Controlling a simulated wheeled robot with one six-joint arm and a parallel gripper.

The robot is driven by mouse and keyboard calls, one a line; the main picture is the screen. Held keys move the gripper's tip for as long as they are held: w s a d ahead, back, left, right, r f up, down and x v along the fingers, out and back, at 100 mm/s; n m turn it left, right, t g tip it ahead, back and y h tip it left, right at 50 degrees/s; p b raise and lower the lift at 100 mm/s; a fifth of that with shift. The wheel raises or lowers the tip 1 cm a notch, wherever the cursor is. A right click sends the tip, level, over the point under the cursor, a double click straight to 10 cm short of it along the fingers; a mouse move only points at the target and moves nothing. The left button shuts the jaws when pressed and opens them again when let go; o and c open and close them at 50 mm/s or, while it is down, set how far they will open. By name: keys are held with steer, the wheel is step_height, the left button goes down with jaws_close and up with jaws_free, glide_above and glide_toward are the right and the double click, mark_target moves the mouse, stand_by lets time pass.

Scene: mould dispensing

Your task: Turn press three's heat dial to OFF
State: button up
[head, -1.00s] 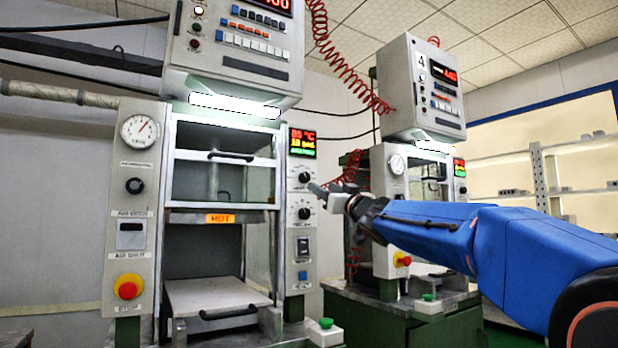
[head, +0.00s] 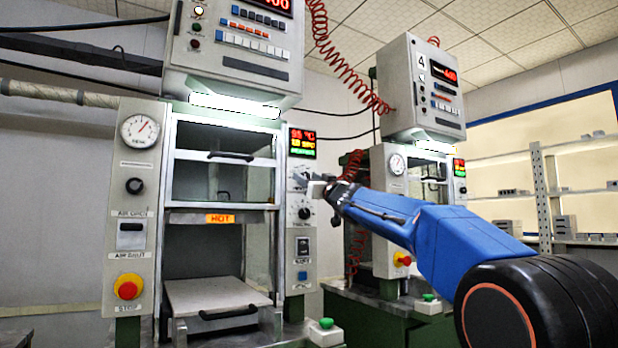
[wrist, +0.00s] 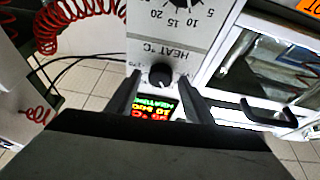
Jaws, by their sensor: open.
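The heat dial (wrist: 160,75) is a round black knob under the label "HEAT °C" in the wrist view, which shows the panel upside down. It sits between the two fingertips of my open gripper; I cannot tell whether they touch it. In the head view my gripper (head: 309,183) is at the upper dial on the right panel of the near press (head: 118,200) and hides most of that dial. No number shows on this press; the press behind it carries a 4. The dial's pointer and OFF mark are not readable.
The lower dial (head: 304,213) sits just below, with a switch (head: 302,247) under it. A lit readout (head: 302,143) is above. Press four (head: 397,205) stands behind my arm at right. A red coiled hose (head: 345,55) hangs between the presses. A door handle (wrist: 268,112) is beside the panel.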

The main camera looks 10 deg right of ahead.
steer(key=shift+c, duration=0.6)
steer(key=c, duration=0.9)
steer(key=shift+n, duration=0.3)
steer(key=n+g+y, duration=0.1)
steer(key=n, duration=0.4)
steer(key=n+g+y, duration=0.2)
steer(key=n, duration=0.3)
steer(key=n+g+y, duration=0.2)
steer(key=n, duration=0.3)
steer(key=shift+d+r+n, duration=0.3)
steer(key=shift+d, duration=0.05)
